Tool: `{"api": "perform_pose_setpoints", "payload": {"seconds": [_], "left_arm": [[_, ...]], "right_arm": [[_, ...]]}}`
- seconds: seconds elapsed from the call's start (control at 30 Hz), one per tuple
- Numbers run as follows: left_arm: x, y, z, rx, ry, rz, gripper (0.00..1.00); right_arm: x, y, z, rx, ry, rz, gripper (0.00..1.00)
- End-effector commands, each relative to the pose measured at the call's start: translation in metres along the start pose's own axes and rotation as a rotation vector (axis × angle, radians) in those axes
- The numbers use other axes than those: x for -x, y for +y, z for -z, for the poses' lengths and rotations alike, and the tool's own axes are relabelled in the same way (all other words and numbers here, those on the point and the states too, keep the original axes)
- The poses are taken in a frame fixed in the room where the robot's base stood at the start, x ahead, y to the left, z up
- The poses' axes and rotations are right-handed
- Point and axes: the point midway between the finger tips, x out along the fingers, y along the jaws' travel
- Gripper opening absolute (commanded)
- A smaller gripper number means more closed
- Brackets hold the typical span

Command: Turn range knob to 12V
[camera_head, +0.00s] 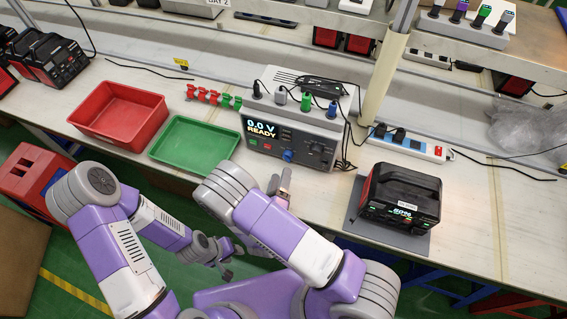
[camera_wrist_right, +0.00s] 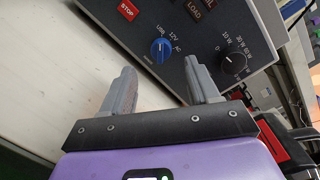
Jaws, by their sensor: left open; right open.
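The tester's grey front panel (camera_head: 290,142) carries a blue range knob (camera_head: 288,156). In the right wrist view the blue knob (camera_wrist_right: 158,52) has the labels USB, 12V and AC around it; I cannot tell for sure which one its pale mark points to. My right gripper (camera_head: 279,184) is open in front of the panel, below the knob. In the wrist view its two fingers (camera_wrist_right: 161,88) stand apart with the knob beyond the gap, and nothing is between them. My left gripper (camera_head: 222,256) is open and empty, low in front of the bench.
The display (camera_head: 262,129) reads 0.0 V READY. A black knob (camera_wrist_right: 233,63) sits right of the blue one, with red buttons above. A green tray (camera_head: 195,147) and a red bin (camera_head: 120,115) stand left. A black-red power station (camera_head: 400,195) stands right on a grey mat.

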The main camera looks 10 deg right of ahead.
Motion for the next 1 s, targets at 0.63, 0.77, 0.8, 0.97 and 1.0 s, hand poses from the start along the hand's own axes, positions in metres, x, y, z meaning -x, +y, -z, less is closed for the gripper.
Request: {"api": "perform_pose_setpoints", "payload": {"seconds": [0.63,0.77,0.8,0.97,1.0], "left_arm": [[-0.006,-0.002,0.000,0.000,0.000,0.000,0.43],[-0.006,-0.002,0.000,0.000,0.000,0.000,0.43],[-0.006,-0.002,0.000,0.000,0.000,0.000,0.43],[-0.006,-0.002,0.000,0.000,0.000,0.000,0.43],[-0.006,-0.002,0.000,0.000,0.000,0.000,0.43]], "right_arm": [[-0.068,-0.001,0.001,-0.005,0.007,0.001,0.60],[-0.068,-0.001,0.001,-0.005,0.007,0.001,0.60],[-0.068,-0.001,0.002,-0.005,0.007,0.001,0.57],[-0.068,-0.001,0.002,-0.005,0.008,0.001,0.33],[-0.068,-0.001,0.002,-0.005,0.008,0.001,0.26]]}}
